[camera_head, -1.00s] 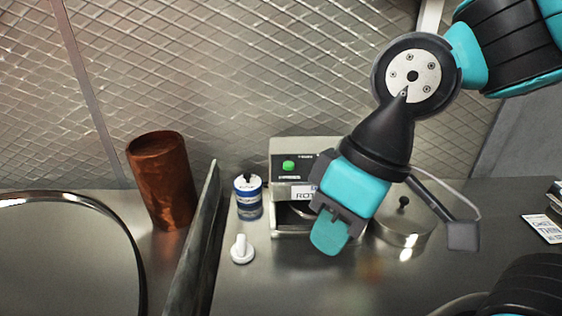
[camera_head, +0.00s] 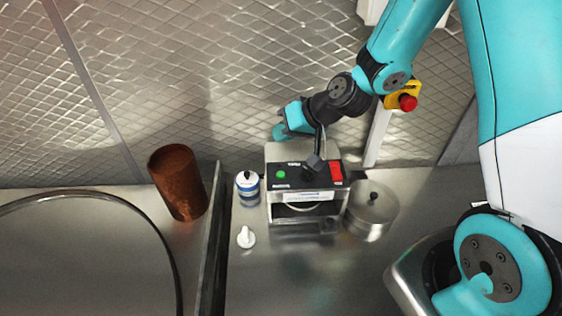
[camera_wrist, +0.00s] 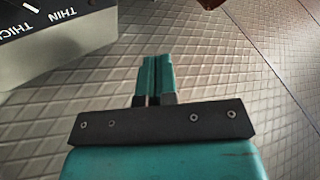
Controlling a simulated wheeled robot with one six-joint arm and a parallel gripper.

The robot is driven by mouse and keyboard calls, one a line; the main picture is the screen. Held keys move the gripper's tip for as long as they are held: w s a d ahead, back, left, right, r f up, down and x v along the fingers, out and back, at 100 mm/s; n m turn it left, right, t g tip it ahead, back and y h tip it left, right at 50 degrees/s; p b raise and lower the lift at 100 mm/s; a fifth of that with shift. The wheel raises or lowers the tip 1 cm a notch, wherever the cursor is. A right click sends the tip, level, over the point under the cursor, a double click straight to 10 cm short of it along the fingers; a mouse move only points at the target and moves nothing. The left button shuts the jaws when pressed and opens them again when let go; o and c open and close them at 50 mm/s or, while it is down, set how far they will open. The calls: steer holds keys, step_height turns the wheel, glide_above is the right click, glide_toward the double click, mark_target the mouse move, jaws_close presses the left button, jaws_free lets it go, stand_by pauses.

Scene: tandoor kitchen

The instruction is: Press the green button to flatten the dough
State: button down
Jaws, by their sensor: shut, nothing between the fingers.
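The press machine (camera_head: 304,222) stands on the steel counter, a metal box with a dark top panel. The green button (camera_head: 281,174) sits at the left of that panel, and a red switch sits at the right. My gripper (camera_head: 279,132) is shut and empty, behind and above the machine, close to the quilted wall, apart from the button. In the wrist view my gripper (camera_wrist: 154,62) points at the wall, and the machine's corner (camera_wrist: 60,45) with "THIN" and "THICK" lettering shows at upper left. The button is not in the wrist view. No dough is clearly visible.
A blue-and-white can (camera_head: 248,188) and a white knobbed object (camera_head: 246,237) stand left of the machine. A lidded steel pot (camera_head: 372,212) stands close on its right. A copper cylinder (camera_head: 178,182) is further left, beyond an upright divider (camera_head: 212,245). The front counter is clear.

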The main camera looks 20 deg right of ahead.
mark_target(282, 173)
steer(key=shift+f, duration=0.15)
step_height(282, 173, down, 9)
steer(key=b, duration=0.6)
steer(key=shift+b, duration=0.4)
stand_by(1.6)
steer(key=shift+f+b, duration=0.25)
steer(key=shift+b, duration=0.25)
